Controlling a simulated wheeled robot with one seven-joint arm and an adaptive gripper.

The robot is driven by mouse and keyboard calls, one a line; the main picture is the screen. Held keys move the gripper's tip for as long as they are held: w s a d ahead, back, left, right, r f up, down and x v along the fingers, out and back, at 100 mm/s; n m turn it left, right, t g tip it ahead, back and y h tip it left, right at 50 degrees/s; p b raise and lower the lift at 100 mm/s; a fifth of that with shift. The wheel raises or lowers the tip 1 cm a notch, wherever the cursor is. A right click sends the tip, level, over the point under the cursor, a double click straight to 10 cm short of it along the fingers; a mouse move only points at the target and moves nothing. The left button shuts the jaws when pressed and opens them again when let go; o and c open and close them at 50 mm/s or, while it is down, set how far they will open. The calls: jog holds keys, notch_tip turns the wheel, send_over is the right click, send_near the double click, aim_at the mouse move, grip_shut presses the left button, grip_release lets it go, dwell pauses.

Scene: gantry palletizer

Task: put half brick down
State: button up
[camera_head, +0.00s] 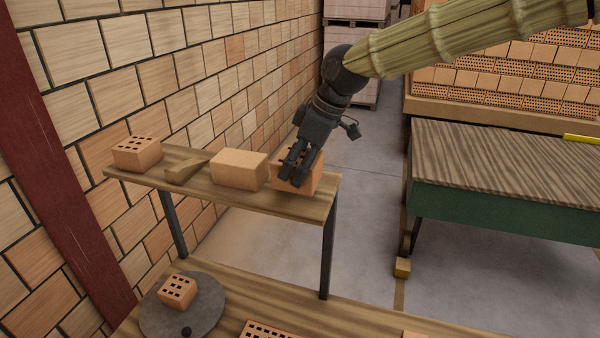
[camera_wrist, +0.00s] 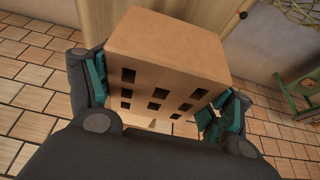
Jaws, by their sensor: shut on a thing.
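The half brick (camera_head: 282,182) is an orange block with square holes at the right end of a raised wooden shelf (camera_head: 300,206). My gripper (camera_head: 299,172) comes down on it from above and is shut on it. In the wrist view the half brick (camera_wrist: 165,75) sits between the teal finger pads (camera_wrist: 160,95), with its holed face towards the camera. My fingers hide part of it in the head view. It is at or just above the shelf board; I cannot tell whether it touches.
A plain block (camera_head: 240,170) stands close left of the held brick. Farther left are a wooden wedge (camera_head: 187,167) and a holed brick (camera_head: 137,153). Below, a grey disc (camera_head: 208,314) bears a small holed brick (camera_head: 177,291). A green-sided table (camera_head: 500,210) stands right.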

notch_tip(320, 180, down, 3)
jog(key=shift+r+p, duration=0.1)
jog(key=shift+p, duration=0.7)
jog(key=shift+f, duration=0.25)
jog(key=shift+f, duration=0.2)
jog(key=o, duration=1.4)
jog(key=shift+c, duration=0.2)
jog(key=shift+s, duration=0.1)
jog(key=shift+r, duration=0.1)
jog(key=b+v, duration=0.4)
jog(key=v, duration=0.8)
jog(key=shift+r, duration=0.1)
